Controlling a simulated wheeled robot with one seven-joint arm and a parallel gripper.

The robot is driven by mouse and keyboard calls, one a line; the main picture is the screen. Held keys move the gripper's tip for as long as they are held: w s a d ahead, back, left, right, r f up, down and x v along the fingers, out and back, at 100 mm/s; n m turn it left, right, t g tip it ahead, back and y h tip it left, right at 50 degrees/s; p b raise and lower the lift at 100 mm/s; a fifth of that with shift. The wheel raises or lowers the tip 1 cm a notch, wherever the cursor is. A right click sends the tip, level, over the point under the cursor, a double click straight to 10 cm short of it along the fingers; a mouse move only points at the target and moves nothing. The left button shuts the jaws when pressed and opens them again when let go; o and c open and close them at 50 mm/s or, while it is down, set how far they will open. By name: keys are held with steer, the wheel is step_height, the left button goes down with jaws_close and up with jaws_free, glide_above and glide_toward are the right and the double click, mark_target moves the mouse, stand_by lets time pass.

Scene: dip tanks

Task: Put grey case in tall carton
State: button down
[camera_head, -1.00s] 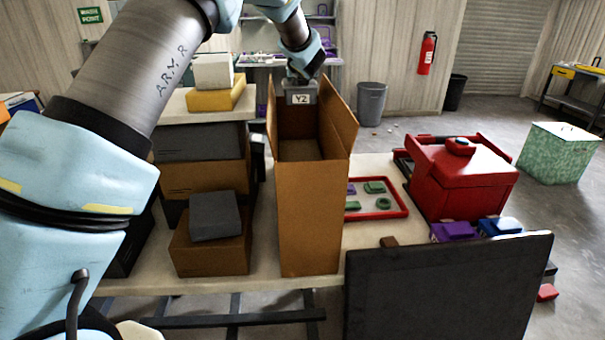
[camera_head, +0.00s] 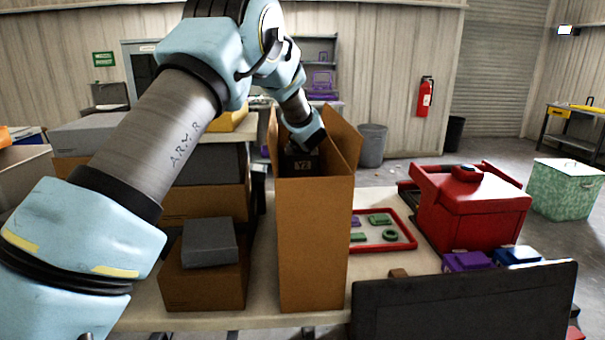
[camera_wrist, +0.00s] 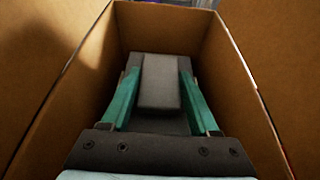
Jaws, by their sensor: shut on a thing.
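The tall carton (camera_head: 312,245) stands open-topped on the table, its flaps upright. My gripper (camera_wrist: 160,92) is inside the carton's mouth, pointing down, with its green fingers shut on the grey case (camera_wrist: 159,82). The wrist view shows carton walls (camera_wrist: 245,95) on both sides of the fingers. The carton's floor is hidden behind the case and gripper.
Stacked boxes with a grey box (camera_head: 209,242) on a brown one stand left of the carton. A red tray (camera_head: 385,232) with small parts and a red cooler-like box (camera_head: 470,205) stand to the right. A dark panel (camera_head: 465,300) rises at front right.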

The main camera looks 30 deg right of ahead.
mark_target(302, 160)
steer(key=shift+f+p, duration=0.65)
steer(key=shift+f, duration=2.1)
steer(key=shift+f, duration=0.15)
steer(key=shift+c, duration=0.7)
jaws_free()
steer(key=b+v, duration=0.4)
steer(key=v, duration=0.8)
